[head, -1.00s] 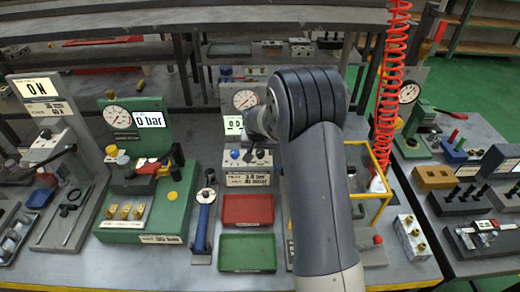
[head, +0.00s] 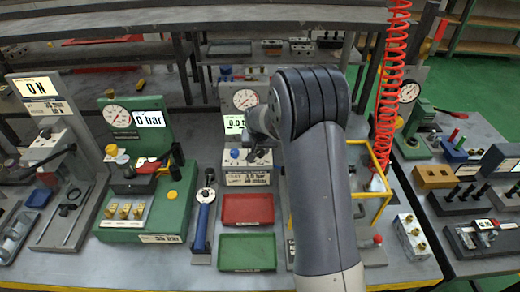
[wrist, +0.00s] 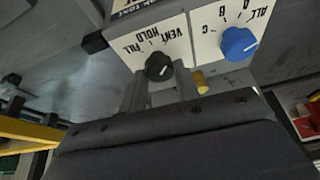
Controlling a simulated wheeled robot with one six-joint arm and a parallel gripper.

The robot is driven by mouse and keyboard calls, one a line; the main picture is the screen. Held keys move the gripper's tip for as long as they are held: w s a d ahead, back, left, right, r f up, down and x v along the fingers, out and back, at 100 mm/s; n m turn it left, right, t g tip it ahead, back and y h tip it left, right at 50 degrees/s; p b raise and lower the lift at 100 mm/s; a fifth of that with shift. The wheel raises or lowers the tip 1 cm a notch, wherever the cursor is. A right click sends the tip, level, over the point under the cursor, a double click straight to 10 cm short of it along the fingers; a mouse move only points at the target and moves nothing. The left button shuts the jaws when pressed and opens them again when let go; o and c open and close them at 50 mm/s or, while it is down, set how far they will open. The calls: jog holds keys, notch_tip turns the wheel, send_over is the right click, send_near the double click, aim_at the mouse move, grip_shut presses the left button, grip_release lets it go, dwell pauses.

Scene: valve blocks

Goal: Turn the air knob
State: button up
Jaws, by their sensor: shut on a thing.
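The air knob (wrist: 158,67) is a small black knob with a white mark, on a white plate lettered FILL, HOLD and VENT. The lettering appears upside down in the wrist view. My gripper (wrist: 159,75) is shut on this knob, one grey finger on either side. A blue knob (wrist: 238,43) lettered ALL, A, B, C sits on the plate to the right, apart from the fingers. In the head view the control box (head: 246,165) stands below a gauge (head: 245,98) and a small display (head: 234,123); my arm hides part of it.
A red tray (head: 247,209) and a green tray (head: 247,252) lie in front of the box. A green press unit (head: 145,215) is at left. A yellow frame (head: 387,180) and a red coiled hose (head: 388,90) stand right of my arm.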

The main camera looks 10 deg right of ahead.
jog(key=n+b, duration=0.1)
jog(key=n, duration=0.1)
jog(key=n+y, duration=0.1)
jog(key=shift+d+f+n+b, duration=0.15)
jog(key=shift+d+n+b, duration=0.05)
jog(key=shift+n+b, duration=0.2)
jog(key=n+y+b, duration=0.2)
jog(key=n+b, duration=0.2)
jog(key=n, duration=0.1)
jog(key=shift+w+d+b, duration=0.1)
jog(key=shift+d+b, duration=0.05)
jog(key=shift+b, duration=0.2)
jog(key=n+b, duration=0.1)
jog(key=n, duration=0.1)
jog(key=n+g+y+b, duration=0.1)
jog(key=n, duration=0.1)
jog(key=shift+d+y, duration=0.1)
jog(key=shift+y, duration=0.2)
jog(key=shift+w+n+g+y, duration=0.15)
jog(key=shift+n+g, duration=0.3)
jog(key=shift+n, duration=0.65)
jog(key=shift+n+g+y, duration=0.15)
jog(key=shift+n+g, duration=0.3)
jog(key=shift+n, duration=0.65)
jog(key=o, duration=1)
jog(key=shift+r, duration=0.25)
